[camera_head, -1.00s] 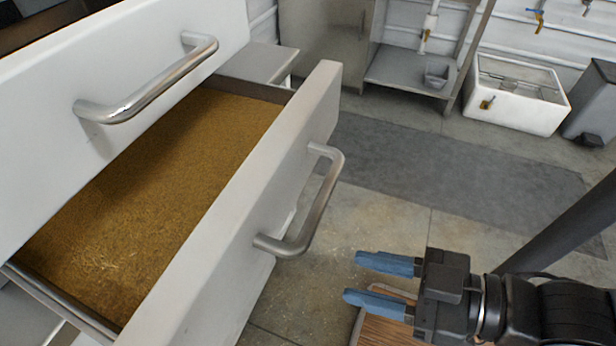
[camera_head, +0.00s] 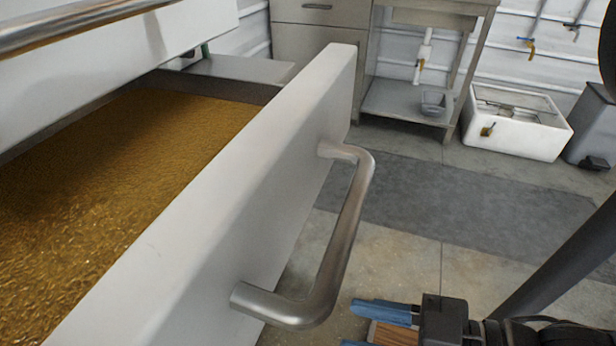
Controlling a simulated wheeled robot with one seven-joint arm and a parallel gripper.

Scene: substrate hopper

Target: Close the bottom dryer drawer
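The bottom dryer drawer (camera_head: 225,195) stands pulled out at the left, filled with golden-brown grain-like material (camera_head: 120,170). Its metal bar handle (camera_head: 345,240) sticks out from the white front. The white drawer front above (camera_head: 110,65), with its own handle (camera_head: 70,22), is further back at the top left. My gripper (camera_head: 362,328) is at the bottom edge, to the right of and below the handle, apart from it in the picture. One blue finger shows well and the other is mostly cut off by the frame's edge. A gap shows between the fingers, with nothing seen held.
A metal sink stand (camera_head: 405,100), a white box (camera_head: 515,122) and a grey bin (camera_head: 592,125) stand at the back. A dark mat (camera_head: 450,200) lies on open concrete floor.

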